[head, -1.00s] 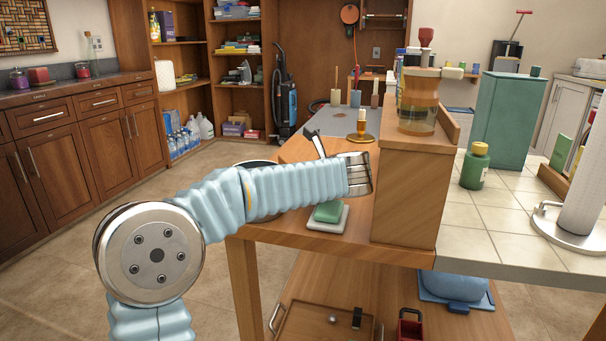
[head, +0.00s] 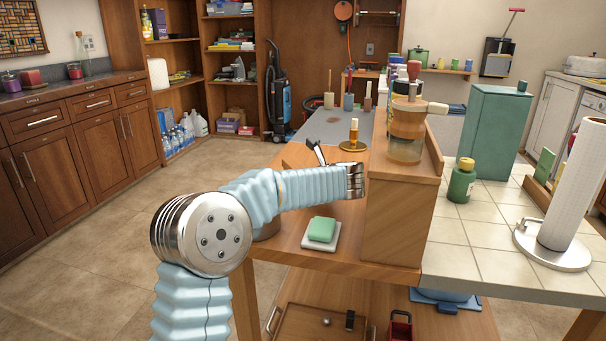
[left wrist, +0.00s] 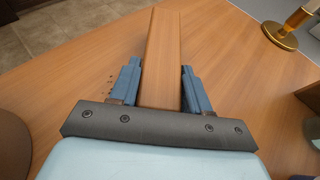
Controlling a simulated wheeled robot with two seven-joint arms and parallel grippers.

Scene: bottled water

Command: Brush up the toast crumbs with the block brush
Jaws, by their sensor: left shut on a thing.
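In the left wrist view my left gripper (left wrist: 158,82) has its two blue fingers closed on the long wooden block brush (left wrist: 162,50). The brush points away over the wooden tabletop (left wrist: 225,70); its bristles are hidden, and I cannot tell whether it touches the top. Small dark specks, likely toast crumbs (left wrist: 111,82), lie just left of the left finger. In the head view my left arm reaches across the wooden table (head: 345,215) and hides most of the gripper. My right gripper is not in view.
A brass-based bottle or holder (head: 353,146) stands beyond my arm; its base also shows in the left wrist view (left wrist: 283,32). A green sponge (head: 321,229) on a white dish lies in front of the arm. A raised wooden shelf (head: 402,215) bounds the right side.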

